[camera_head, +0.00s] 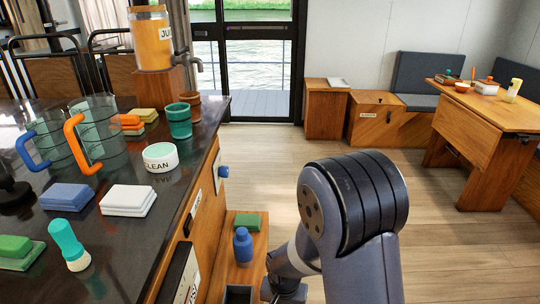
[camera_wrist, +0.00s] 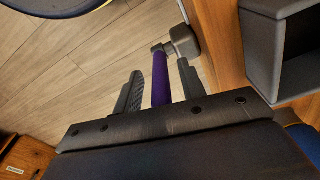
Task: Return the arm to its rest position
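My arm rises at the lower right of the head view, its large dark joint in front of the floor. My gripper (camera_wrist: 159,69) shows in the wrist view with its two dark fingers apart. A purple bar (camera_wrist: 160,82) with a grey end lies between the fingers, with a visible gap on each side. The bar meets a grey bracket (camera_wrist: 184,41) by the wooden cabinet side. In the head view the gripper is mostly hidden low behind my arm, and the purple bar cannot be made out.
The dark counter (camera_head: 184,187) at left holds pitchers, sponges, a teal cup (camera_head: 179,121) and a white bowl (camera_head: 160,157). A low wooden shelf (camera_head: 259,243) beside it carries a blue bottle (camera_head: 243,246). A wooden table (camera_head: 490,112) stands at right. The floor between is clear.

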